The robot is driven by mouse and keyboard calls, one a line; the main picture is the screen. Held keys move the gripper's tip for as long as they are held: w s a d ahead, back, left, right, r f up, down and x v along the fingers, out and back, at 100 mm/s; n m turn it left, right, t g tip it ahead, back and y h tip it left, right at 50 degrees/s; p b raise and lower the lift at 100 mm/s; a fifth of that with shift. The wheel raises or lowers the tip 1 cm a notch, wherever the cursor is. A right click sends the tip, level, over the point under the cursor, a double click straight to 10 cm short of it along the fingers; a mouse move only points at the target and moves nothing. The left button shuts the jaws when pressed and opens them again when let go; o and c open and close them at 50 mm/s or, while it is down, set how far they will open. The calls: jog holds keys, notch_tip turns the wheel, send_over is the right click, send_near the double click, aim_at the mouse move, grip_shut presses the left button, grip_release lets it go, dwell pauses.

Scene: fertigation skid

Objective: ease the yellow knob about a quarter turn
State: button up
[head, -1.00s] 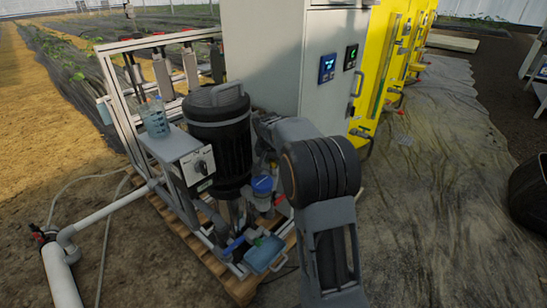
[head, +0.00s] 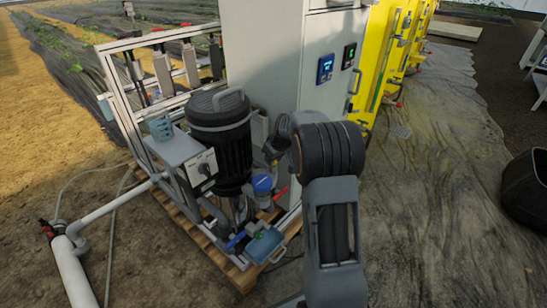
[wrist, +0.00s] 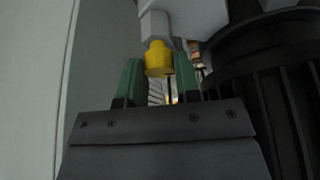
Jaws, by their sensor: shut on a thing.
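The yellow knob (wrist: 158,58) shows in the wrist view under a pale grey fitting (wrist: 157,24). My gripper (wrist: 158,66) has one green finger on each side of it and is shut on it. The knob's lower part lies between the fingers, and its turn angle is hard to read as no mark shows. In the head view my arm reaches left to the gap between the black motor and the grey cabinet.
The ribbed black motor (head: 218,140) stands close to the left of my arm, and also at right in the wrist view (wrist: 285,100). The grey cabinet (head: 270,50) stands behind. A blue-capped part (head: 263,184) and red handle (head: 281,193) sit below. Open ground lies right.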

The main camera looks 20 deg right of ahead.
jog(key=n+y, duration=0.1)
jog(key=n, duration=0.2)
jog(key=shift+n+b, duration=0.3)
jog(key=shift+d+n+g+y, duration=0.1)
jog(key=shift+n+g+y, duration=0.55)
jog(key=shift+n, duration=1.05)
jog(key=o, duration=0.9)
jog(key=p+v, duration=0.5)
jog(key=v, duration=0.8)
jog(key=shift+r, duration=0.4)
